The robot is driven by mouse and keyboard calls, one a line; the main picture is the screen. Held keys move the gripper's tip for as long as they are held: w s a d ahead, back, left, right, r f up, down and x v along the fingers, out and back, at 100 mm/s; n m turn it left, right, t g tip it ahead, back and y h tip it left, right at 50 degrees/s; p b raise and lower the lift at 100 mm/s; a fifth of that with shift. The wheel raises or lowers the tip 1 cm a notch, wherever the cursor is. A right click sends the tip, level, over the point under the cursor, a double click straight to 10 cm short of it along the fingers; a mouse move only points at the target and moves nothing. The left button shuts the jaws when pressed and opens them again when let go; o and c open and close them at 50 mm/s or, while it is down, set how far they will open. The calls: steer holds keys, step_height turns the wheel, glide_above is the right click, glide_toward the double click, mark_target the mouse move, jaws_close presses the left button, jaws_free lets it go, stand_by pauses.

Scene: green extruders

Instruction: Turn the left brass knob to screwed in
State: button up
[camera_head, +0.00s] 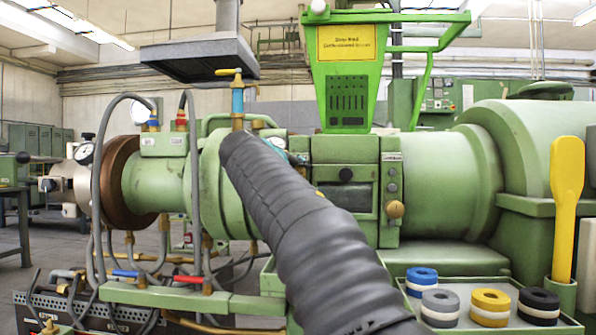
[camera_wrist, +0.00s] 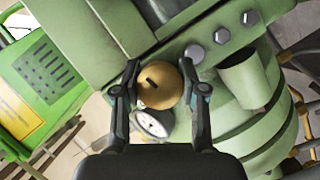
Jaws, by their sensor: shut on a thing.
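The left brass knob (camera_wrist: 160,86) is round, with a short dark line slanting across its face. It shows in the wrist view on the green machine and is hidden behind my arm in the head view. My gripper (camera_wrist: 160,70) is shut on this knob, one finger on each side of it. I cannot tell how far the knob is screwed in. A second brass knob (camera_head: 395,209) shows in the head view, right of my arm and untouched.
A white-faced gauge (camera_wrist: 153,123) sits close below the held knob in the wrist view, with grey buttons (camera_wrist: 222,36) to the upper right. The green hopper (camera_head: 346,75) rises above. Colored rings (camera_head: 490,302) and a yellow scoop (camera_head: 567,190) stand at front right.

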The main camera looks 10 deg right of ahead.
steer(key=m+y, duration=0.2)
steer(key=m, duration=0.2)
steer(key=shift+p, duration=0.4)
steer(key=m+y, duration=0.2)
steer(key=m, duration=0.1)
steer(key=shift+f+y, duration=0.1)
steer(key=shift+y, duration=0.2)
steer(key=m+t+y+b, duration=0.1)
steer(key=m+y, duration=0.1)
steer(key=m, duration=0.1)
steer(key=shift+m+b, duration=0.3)
steer(key=shift+b, duration=0.05)
steer(key=m+t+y+b, duration=0.1)
steer(key=m+y, duration=0.1)
steer(key=m, duration=0.1)
steer(key=shift+a+b, duration=0.1)
steer(key=shift+b, duration=0.25)
steer(key=shift+m+y, duration=0.3)
steer(key=shift+m, duration=0.1)
steer(key=o, duration=1.1)
steer(key=shift+o, duration=0.2)
steer(key=shift+t, duration=0.3)
steer(key=shift+s, duration=0.1)
steer(key=v, duration=1.1)
steer(key=shift+s+r, duration=0.25)
steer(key=shift+s, duration=0.1)
